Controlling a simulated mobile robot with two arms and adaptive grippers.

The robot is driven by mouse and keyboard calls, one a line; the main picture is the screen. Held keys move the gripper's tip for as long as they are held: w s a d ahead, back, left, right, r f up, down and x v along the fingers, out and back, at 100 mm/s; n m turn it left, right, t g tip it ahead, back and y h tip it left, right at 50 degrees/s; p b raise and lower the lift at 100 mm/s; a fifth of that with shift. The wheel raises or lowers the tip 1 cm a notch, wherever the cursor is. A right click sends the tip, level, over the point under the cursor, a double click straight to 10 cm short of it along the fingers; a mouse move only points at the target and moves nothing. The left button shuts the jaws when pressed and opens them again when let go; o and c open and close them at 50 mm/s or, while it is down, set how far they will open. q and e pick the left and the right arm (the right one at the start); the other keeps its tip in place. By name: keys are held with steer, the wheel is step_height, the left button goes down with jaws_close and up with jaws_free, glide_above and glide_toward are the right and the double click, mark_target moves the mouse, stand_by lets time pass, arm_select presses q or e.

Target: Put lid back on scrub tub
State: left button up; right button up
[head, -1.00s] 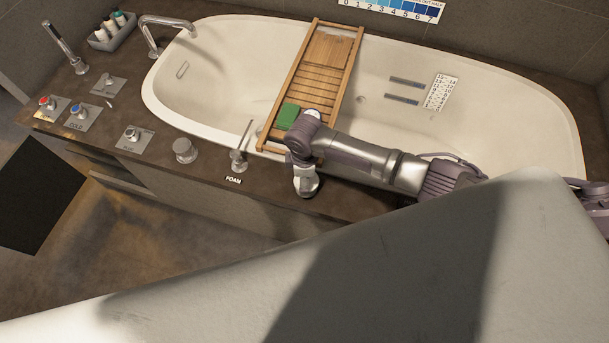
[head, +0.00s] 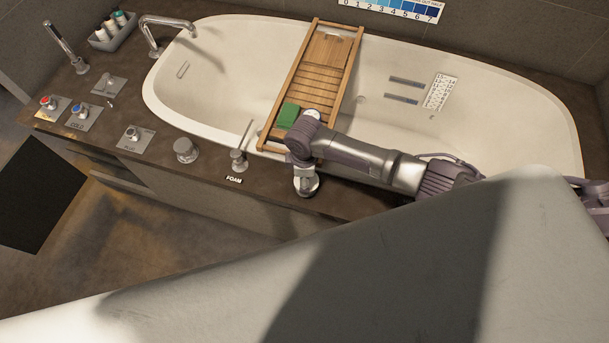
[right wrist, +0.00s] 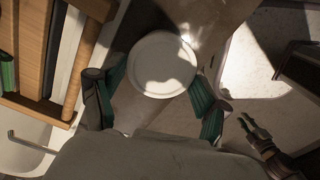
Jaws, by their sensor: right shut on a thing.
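A round white lid-like disc (right wrist: 162,65) with a raised rim shows in the right wrist view. My right gripper (right wrist: 155,98) has its green-padded fingers on either side of the disc and is shut on it. The disc hides what is beneath it, so I cannot tell whether the scrub tub is under it. In the head view, my right gripper (head: 306,186) points down over the tub's dark front ledge, just in front of the wooden bath tray; the disc is not clear there.
The wooden bath tray (head: 297,85) spans the white bathtub (head: 215,62), with a green block (head: 288,115) on its near end. The foam lever (head: 239,160) and a round knob (head: 185,150) stand left of my gripper on the dark ledge (head: 345,203).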

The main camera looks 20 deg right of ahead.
steer(key=o, duration=0.7)
steer(key=shift+r+p, duration=3.55)
steer(key=shift+p, duration=0.3)
steer(key=shift+c, duration=0.2)
jaws_close()
